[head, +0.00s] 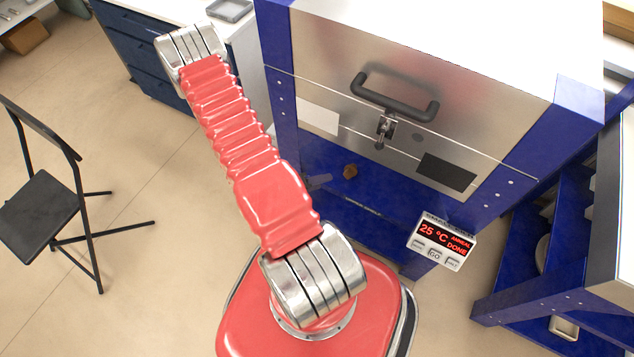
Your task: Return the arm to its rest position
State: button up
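In the head view my red ribbed arm rises from my red base at the bottom middle and slants up and to the left. Its silver upper joint is at the top left, in front of the blue drawer cabinet. My gripper is not in view, and neither are the arm links past that upper joint.
The blue and steel kiln (345,140), lid down, stands right of my arm, with a dark handle (394,97). Its controller (442,242) reads 25 °C, ANNEAL DONE. A white-topped blue cabinet (135,50) stands behind. A black chair (45,210) is left. Floor (150,270) is clear between.

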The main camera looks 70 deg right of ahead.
jog(key=shift+w+a+r, duration=0.1)
jog(key=shift+a+r, duration=0.05)
jog(key=shift+a, duration=0.1)
dwell(0.7)
